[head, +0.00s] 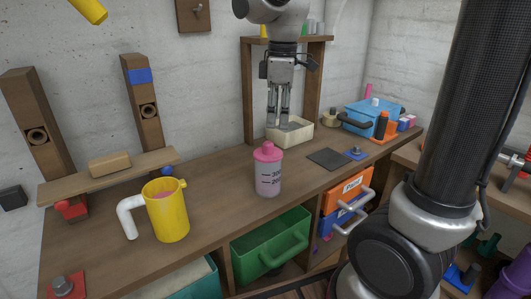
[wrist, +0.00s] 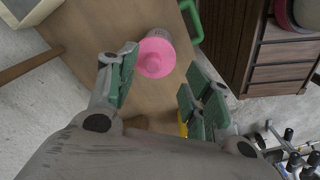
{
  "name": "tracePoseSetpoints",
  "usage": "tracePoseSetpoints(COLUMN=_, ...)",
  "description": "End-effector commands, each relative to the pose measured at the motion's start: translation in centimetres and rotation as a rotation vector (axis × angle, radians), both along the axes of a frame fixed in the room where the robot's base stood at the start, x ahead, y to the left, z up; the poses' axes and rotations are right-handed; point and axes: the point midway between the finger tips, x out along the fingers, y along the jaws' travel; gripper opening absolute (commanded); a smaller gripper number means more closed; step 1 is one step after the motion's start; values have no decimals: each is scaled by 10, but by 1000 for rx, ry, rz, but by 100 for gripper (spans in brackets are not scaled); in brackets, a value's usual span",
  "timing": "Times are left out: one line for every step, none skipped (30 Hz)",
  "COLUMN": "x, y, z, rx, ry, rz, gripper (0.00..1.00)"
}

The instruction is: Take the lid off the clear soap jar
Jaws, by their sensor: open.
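The clear soap jar (head: 268,182) stands upright on the wooden bench, with dark measuring marks and pinkish contents. Its pink lid (head: 267,152) is on top; in the wrist view the lid (wrist: 155,58) shows from above, with a raised middle. My gripper (head: 278,122) points down, open and empty, above the lid and slightly right of it in the head view. In the wrist view its green-padded fingers (wrist: 164,62) flank the lid in the picture. The fingertips look apart from the lid; the exact height gap is hard to tell.
A yellow mug (head: 168,215) with a white handle stands left of the jar. A cream tray (head: 298,133) lies behind my fingers. A dark flat mat (head: 326,159) lies to the right, near a blue toolbox (head: 373,116). A green drawer (head: 270,250) sticks out below the bench front.

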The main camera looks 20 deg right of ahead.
Motion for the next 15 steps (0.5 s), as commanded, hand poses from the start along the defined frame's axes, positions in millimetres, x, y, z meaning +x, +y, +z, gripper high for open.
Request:
tracePoseSetpoints(x=9, y=12, z=-5, rx=-9, ry=19, rz=67, gripper=51)
tracePoseSetpoints(x=13, y=18, z=-7, rx=-13, ry=28, rz=99, gripper=51)
tracePoseSetpoints(x=17, y=23, z=-10, rx=-16, ry=35, rz=133, gripper=51)
tracePoseSetpoints(x=19, y=26, z=-12, rx=-18, ry=40, rz=152, gripper=51)
tracePoseSetpoints(x=21, y=28, z=-14, rx=-21, ry=44, rz=167, gripper=51)
tracePoseSetpoints(x=22, y=30, z=-18, rx=-21, ry=48, rz=180, gripper=51)
tracePoseSetpoints(x=22, y=30, z=-22, rx=-23, ry=50, rz=184, gripper=51)
tracePoseSetpoints(x=22, y=31, z=-25, rx=-23, ry=51, rz=186, gripper=51)
tracePoseSetpoints(x=22, y=30, z=-30, rx=-22, ry=49, rz=186, gripper=51)
tracePoseSetpoints(x=22, y=30, z=-34, rx=-22, ry=49, rz=186, gripper=51)
tracePoseSetpoints(x=22, y=30, z=-38, rx=-22, ry=49, rz=185, gripper=51)
tracePoseSetpoints(x=22, y=29, z=-43, rx=-22, ry=49, rz=184, gripper=51)
tracePoseSetpoints(x=21, y=28, z=-46, rx=-23, ry=50, rz=184, gripper=51)
tracePoseSetpoints(x=21, y=27, z=-51, rx=-22, ry=49, rz=183, gripper=51)
tracePoseSetpoints(x=20, y=26, z=-57, rx=-22, ry=51, rz=183, gripper=51)
